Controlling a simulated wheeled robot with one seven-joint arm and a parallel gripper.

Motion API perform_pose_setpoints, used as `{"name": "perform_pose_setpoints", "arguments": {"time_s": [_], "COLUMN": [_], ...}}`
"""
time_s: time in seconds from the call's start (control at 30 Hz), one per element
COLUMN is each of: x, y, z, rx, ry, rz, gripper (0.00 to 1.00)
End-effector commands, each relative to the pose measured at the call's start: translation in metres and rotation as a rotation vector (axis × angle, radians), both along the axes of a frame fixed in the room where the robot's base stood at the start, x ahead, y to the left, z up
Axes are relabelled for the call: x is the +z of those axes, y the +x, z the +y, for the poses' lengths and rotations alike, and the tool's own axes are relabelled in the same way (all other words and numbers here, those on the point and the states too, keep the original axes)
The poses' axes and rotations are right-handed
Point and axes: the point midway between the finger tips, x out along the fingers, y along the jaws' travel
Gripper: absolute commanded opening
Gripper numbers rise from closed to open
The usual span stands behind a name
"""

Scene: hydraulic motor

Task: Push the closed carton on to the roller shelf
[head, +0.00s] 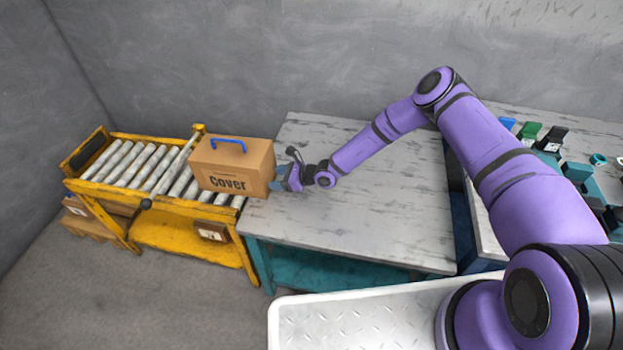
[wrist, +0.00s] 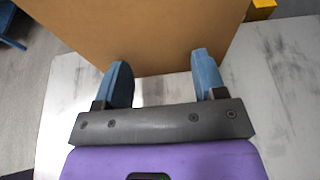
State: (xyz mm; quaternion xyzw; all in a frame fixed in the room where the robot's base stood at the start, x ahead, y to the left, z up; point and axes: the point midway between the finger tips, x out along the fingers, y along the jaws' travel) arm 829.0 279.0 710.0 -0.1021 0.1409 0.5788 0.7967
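The closed carton (head: 232,166) is brown, with a blue handle on top and the word "Cover" on its front. It stands upright, mostly over the right end of the yellow roller shelf (head: 150,165), with its right end by the edge of the grey table (head: 345,205). My gripper (head: 280,180) is at the carton's right side, low down. In the wrist view the carton's brown face (wrist: 145,35) fills the top. The two blue fingertips (wrist: 160,80) are spread apart, with nothing between them, at or close against that face; exact contact is hard to tell.
The rollers left of the carton are empty. The table behind my gripper is clear. A second table at right holds several small coloured parts (head: 530,130). A grey wall stands behind. A white tread-plate surface (head: 370,315) is at the front.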

Motion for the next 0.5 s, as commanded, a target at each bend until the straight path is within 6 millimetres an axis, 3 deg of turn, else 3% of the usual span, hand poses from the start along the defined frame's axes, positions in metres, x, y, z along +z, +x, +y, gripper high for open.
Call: {"name": "perform_pose_setpoints", "arguments": {"time_s": [0.5], "x": [0.000], "y": [0.010], "z": [0.026], "rx": [0.000], "ry": [0.000], "rz": [-0.001], "gripper": [0.64]}}
